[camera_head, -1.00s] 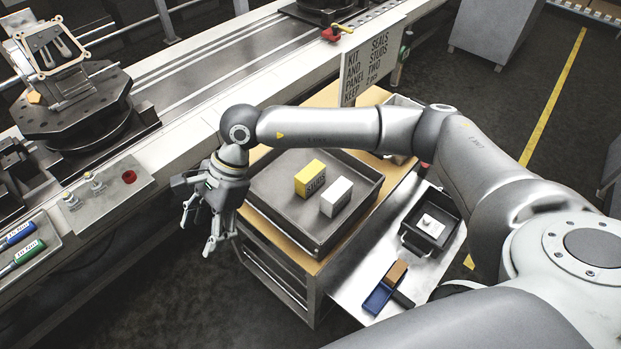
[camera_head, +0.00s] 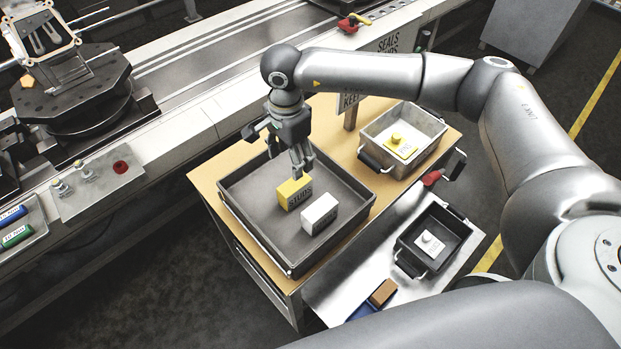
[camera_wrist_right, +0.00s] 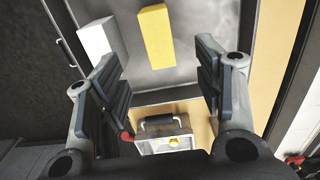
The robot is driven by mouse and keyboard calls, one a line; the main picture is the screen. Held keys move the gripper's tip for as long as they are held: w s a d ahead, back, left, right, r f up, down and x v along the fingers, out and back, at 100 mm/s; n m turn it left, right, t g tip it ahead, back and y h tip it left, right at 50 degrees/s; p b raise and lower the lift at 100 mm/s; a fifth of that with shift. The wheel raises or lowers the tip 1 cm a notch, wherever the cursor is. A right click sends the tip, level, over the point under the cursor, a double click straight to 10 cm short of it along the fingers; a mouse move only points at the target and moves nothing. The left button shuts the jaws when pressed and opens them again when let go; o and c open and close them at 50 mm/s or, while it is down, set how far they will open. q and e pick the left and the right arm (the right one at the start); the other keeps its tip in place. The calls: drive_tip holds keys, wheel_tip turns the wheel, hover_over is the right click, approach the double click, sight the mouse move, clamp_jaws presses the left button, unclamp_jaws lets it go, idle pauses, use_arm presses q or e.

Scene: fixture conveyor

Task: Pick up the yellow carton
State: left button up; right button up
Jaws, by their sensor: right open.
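The yellow carton (camera_head: 294,192), marked STUDS, stands in the dark grey tray (camera_head: 257,241) on the wooden-topped cart. In the right wrist view the yellow carton (camera_wrist_right: 156,36) shows ahead of the spread fingers, slightly left of the middle. A white carton (camera_head: 319,214) stands beside it, and it also shows in the right wrist view (camera_wrist_right: 97,37). My right gripper (camera_head: 300,170) is above the tray, just behind and over the yellow carton, with fingers pointing down. In the right wrist view its fingers (camera_wrist_right: 165,85) are wide apart with nothing between them. My left gripper is not visible.
A grey bin (camera_head: 427,167) with a yellow-labelled item stands behind the tray on the right. A black bin (camera_head: 410,259) stands on the metal shelf at right. The tray's walls surround the cartons.

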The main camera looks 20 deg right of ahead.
sight(295, 184)
drive_tip(key=shift+w+d+f+p, duration=0.1)
drive_tip(key=shift+d+f+p, duration=0.15)
drive_tip(key=shift+f, duration=0.2)
drive_tip(key=shift+d+f+p, duration=0.15)
drive_tip(key=shift+f+p, duration=0.05)
drive_tip(key=shift+f, duration=0.25)
drive_tip(key=f, duration=0.1)
drive_tip(key=a+f+p, duration=0.1)
drive_tip(key=f, duration=0.1)
drive_tip(key=shift+f, duration=0.3)
drive_tip(key=shift+d+f+p, duration=0.1)
drive_tip(key=shift+f+p, duration=0.15)
drive_tip(key=shift+p, duration=0.1)
drive_tip(key=f+p, duration=0.1)
drive_tip(key=f, duration=0.1)
drive_tip(key=f+p, duration=0.1)
drive_tip(key=f, duration=0.1)
drive_tip(key=shift+s+d, duration=0.2)
drive_tip(key=shift+f, duration=0.4)
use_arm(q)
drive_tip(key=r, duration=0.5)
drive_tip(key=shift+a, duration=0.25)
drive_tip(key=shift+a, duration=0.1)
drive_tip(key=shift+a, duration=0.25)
use_arm(e)
drive_tip(key=c, duration=1.1)
